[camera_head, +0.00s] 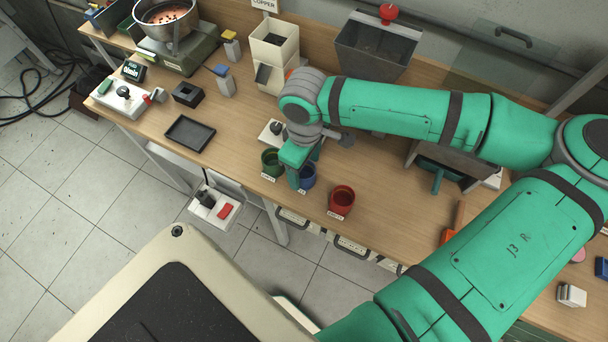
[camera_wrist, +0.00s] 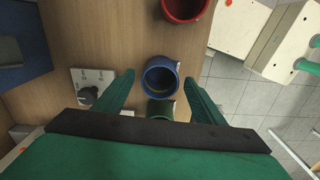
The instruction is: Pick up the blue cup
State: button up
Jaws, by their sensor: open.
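The blue cup (camera_head: 307,177) stands upright on the wooden table near its front edge, between a green cup (camera_head: 271,162) and a red cup (camera_head: 341,199). My gripper (camera_head: 298,181) is at the blue cup and partly hides it in the head view. In the wrist view, the open fingers of my gripper (camera_wrist: 163,92) lie on either side of the blue cup (camera_wrist: 161,76), with gaps visible on both sides. The red cup (camera_wrist: 184,8) is at the top and the green cup (camera_wrist: 160,110) is just below the blue one.
A control box with a knob (camera_wrist: 92,86) sits beside the cups. A black tray (camera_head: 190,134) lies to the left, and a grey hopper (camera_head: 376,50) stands behind my arm. The table's front edge is close to the cups.

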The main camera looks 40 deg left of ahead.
jog(key=shift+f, duration=0.95)
jog(key=c, duration=1.2)
jog(key=shift+o, duration=0.2)
